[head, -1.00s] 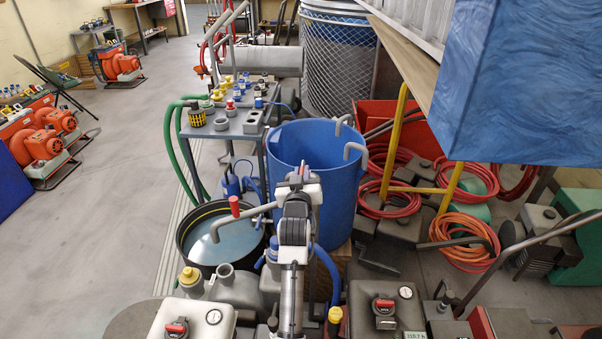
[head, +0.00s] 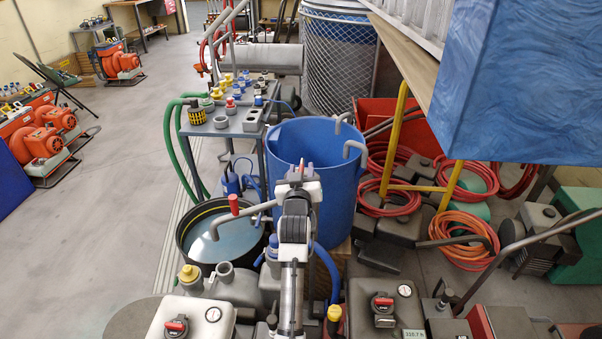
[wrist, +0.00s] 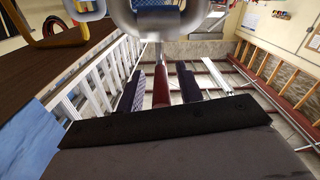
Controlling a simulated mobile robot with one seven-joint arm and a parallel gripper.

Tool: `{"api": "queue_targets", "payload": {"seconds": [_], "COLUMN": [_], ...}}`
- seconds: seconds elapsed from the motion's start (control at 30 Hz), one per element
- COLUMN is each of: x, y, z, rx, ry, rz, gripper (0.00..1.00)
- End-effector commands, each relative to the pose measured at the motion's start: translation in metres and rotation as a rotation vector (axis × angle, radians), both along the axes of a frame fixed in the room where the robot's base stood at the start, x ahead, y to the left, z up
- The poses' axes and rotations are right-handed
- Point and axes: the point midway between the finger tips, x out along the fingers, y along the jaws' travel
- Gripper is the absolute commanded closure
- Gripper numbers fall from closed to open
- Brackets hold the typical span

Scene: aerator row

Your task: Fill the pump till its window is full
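In the wrist view my gripper (wrist: 161,70) has its two dark fingers apart. A red grip (wrist: 161,92) on a grey rod runs between them, with a gap on each side. A white-topped machine with a red-and-black cap and a round gauge (head: 213,314) stands at the bottom left. A similar grey one with a gauge (head: 404,292) stands right of my arm. I cannot tell which machine is the pump, and no window shows clearly.
A blue barrel (head: 345,210) stands just beyond my arm. Coiled red hoses (head: 470,180) lie right.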

Motion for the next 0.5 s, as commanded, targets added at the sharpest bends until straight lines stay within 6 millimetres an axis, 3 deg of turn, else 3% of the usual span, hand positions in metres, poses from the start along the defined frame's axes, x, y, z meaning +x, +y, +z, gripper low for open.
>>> {"api": "queue_targets", "payload": {"seconds": [0.23,0.5], "x": [-0.02,-0.078], "y": [0.003,0.01], "z": [-0.004,-0.004], "rx": [-0.002,-0.002], "ry": [0.001,-0.001], "rz": [0.001,0.001], "gripper": [0.64,0.64]}}
